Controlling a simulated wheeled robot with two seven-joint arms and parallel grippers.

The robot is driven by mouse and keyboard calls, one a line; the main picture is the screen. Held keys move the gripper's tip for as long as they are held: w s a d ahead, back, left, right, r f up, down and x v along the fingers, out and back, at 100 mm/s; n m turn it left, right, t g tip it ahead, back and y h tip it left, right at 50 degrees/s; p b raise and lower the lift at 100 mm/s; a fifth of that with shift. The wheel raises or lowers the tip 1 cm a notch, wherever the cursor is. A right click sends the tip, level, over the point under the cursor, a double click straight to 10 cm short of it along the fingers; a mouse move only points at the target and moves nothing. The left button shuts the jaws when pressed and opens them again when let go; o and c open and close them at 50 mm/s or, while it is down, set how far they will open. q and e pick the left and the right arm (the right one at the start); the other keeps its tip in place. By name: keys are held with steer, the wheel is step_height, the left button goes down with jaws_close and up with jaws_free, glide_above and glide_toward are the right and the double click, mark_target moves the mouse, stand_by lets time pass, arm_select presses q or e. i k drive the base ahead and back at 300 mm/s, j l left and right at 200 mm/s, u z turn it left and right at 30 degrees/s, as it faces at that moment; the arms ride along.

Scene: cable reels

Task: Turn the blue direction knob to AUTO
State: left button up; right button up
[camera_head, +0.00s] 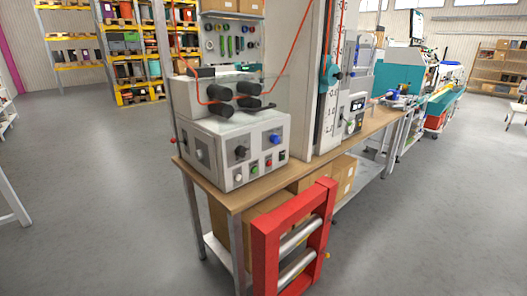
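A white-grey control box (211,145) stands on the near end of a wooden-topped bench (244,192). A small blue knob (275,138) is on the right part of its front face, to the right of a larger black knob (241,152). The blue knob's pointing direction and any AUTO label are too small to read. Neither of my grippers shows in the head view.
Black rollers (222,100) with an orange cable sit on top of the box. A tall scale column (327,100) stands behind it on the bench. A red frame with grey rollers (294,240) stands on the floor before the bench. Floor left and right is open.

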mark_target(274, 139)
steer(key=i+l, duration=0.2)
steer(key=l, duration=0.15)
steer(key=i+l, duration=0.2)
steer(key=l, duration=0.15)
steer(key=i+l, duration=0.2)
steer(key=l, duration=0.15)
steer(key=i+l+u, duration=0.1)
steer(key=i+l, duration=0.1)
steer(key=l, duration=0.1)
